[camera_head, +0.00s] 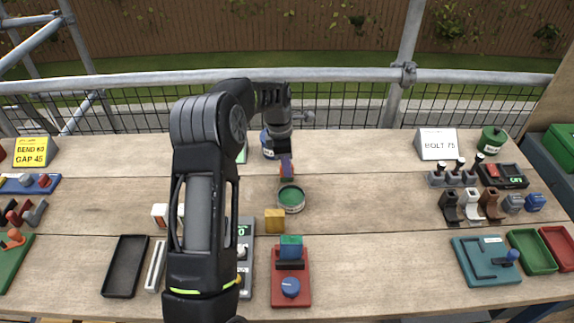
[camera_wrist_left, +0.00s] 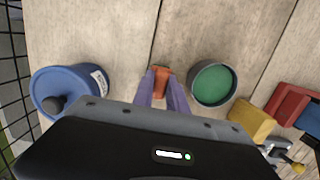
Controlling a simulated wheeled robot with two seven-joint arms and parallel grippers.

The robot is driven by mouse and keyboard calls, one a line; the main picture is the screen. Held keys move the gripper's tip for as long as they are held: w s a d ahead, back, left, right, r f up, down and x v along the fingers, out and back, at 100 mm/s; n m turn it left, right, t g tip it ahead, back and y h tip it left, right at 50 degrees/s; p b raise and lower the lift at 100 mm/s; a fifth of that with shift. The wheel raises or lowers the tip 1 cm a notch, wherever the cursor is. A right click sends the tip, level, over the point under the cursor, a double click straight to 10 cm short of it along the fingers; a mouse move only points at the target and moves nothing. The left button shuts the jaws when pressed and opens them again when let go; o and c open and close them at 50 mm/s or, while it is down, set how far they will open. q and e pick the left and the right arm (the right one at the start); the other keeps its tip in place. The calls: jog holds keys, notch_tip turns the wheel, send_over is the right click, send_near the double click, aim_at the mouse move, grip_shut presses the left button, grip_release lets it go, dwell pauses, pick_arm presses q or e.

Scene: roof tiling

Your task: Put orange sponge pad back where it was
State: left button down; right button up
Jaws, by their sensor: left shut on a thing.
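My left gripper (camera_head: 287,171) reaches over the middle of the table beside a round tin with a green inside (camera_head: 291,198). In the left wrist view its purple fingers (camera_wrist_left: 162,80) are shut on a small orange pad (camera_wrist_left: 162,69), which sticks out past the fingertips. I cannot tell whether the pad touches the table. The tin (camera_wrist_left: 212,84) stands apart from it, just to the right in the wrist view. My right gripper is not in view.
A blue lidded pot (camera_wrist_left: 68,92) stands left of the fingers in the wrist view. A yellow block (camera_head: 275,220) and a red fixture with a blue knob (camera_head: 291,290) are nearer. A black tray (camera_head: 125,266) lies front left. Bare planks (camera_head: 370,210) lie to the right.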

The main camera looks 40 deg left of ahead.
pick_arm(q)
jog(key=c, duration=1.3)
grip_release()
jog(key=shift+f, duration=0.1)
jog(key=shift+c, duration=0.2)
notch_tip(320, 180, up, 12)
jog(key=a+b, duration=0.1)
jog(key=shift+s, duration=0.4)
jog(key=shift+a, duration=0.1)
